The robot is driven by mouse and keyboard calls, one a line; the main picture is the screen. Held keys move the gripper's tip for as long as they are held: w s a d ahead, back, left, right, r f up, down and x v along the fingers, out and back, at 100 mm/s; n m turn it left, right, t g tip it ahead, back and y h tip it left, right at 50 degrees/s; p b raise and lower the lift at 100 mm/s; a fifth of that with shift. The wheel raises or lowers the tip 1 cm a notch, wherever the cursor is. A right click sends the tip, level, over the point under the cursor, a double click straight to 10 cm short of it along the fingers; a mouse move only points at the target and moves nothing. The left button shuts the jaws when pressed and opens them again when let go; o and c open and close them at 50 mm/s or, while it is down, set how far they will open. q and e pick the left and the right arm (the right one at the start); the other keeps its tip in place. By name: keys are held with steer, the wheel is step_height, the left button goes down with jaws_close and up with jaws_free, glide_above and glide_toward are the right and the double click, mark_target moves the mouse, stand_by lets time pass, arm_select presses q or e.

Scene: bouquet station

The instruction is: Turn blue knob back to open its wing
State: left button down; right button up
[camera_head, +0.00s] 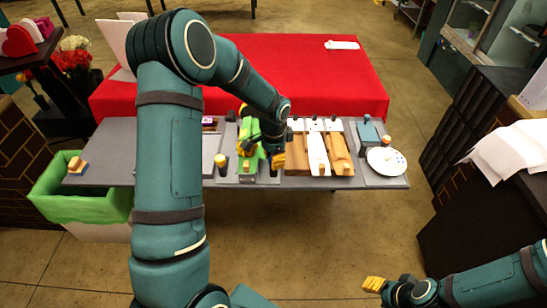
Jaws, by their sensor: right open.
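I cannot make out a blue knob or its wing with certainty. A blue-grey piece (368,133) stands on the right part of the grey station table (110,143). My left arm reaches over the table. The yellow tip of my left gripper (277,158) is just right of a green and yellow item (247,158). The wrist hides part of this spot, and I cannot tell whether the gripper touches anything. My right gripper (376,285) is open and empty over the floor, in front of the table and well away from it.
A white round palette (386,160) lies at the table's right end. White and brown boards (317,152) lie mid-table. A green-lined bin (75,205) stands at the left front. A red-covered table (310,80) is behind. Floor in front is clear.

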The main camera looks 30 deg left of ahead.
stand_by(0.4)
arm_select(q)
steer(key=c, duration=0.6)
jaws_free()
step_height(320, 180, up, 12)
steer(key=shift+f, duration=0.1)
